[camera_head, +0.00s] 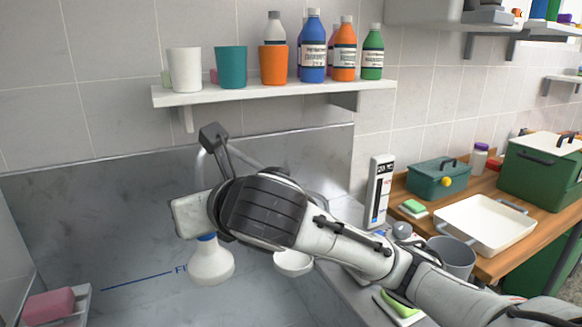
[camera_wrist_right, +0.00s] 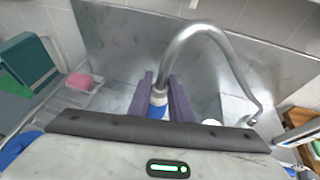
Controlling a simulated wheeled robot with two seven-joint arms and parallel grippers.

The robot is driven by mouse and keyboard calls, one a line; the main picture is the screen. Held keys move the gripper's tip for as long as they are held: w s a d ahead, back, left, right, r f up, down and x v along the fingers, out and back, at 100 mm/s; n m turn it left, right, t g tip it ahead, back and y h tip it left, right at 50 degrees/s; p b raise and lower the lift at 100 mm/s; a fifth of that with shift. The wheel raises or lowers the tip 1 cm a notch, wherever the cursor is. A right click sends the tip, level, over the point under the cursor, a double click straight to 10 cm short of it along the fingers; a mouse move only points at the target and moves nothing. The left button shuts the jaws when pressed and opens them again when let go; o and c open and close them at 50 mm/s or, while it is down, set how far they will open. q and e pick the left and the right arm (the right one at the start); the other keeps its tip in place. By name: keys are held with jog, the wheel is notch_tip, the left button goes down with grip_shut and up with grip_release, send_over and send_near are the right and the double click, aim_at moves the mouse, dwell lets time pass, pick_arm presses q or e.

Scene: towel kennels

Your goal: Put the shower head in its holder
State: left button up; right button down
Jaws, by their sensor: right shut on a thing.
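My right gripper (camera_head: 192,215) is over the steel basin and seen from behind, its fingers mostly hidden in the head view. In the right wrist view its two purple fingers (camera_wrist_right: 161,98) are shut on the shower head (camera_wrist_right: 158,98), at its blue and white neck. In the head view the white, flared shower head (camera_head: 211,263) hangs below the gripper with its wide end down. A grey metal hose (camera_wrist_right: 220,50) arches up and right behind it. A round white piece (camera_head: 293,262) sits right of the shower head, partly behind my arm; I cannot tell whether it is the holder. My left gripper is out of view.
A wall shelf (camera_head: 180,97) with cups and bottles is above the basin. A pink block (camera_head: 48,304) lies in a rack at lower left. At right, a wooden counter (camera_head: 490,265) carries a white tray (camera_head: 440,210) and green boxes. A white gauge (camera_head: 379,192) stands beside my forearm.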

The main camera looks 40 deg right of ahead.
jog(key=w+d+r+m+g+h, duration=0.1)
jog(key=w+d+r+m+h, duration=0.3)
jog(key=d+r, duration=0.25)
jog(key=w+d+m+g+h, duration=0.1)
jog(key=d+m+g+h, duration=0.55)
jog(key=d, duration=0.95)
notch_tip(320, 180, down, 20)
jog(key=s+d+m+g+h+b, duration=0.1)
jog(key=d+m+g+b, duration=0.1)
jog(key=m+g+b, duration=0.2)
jog(key=shift+s+b, duration=0.3)
jog(key=shift+b, duration=0.3)
jog(key=shift+m, duration=0.25)
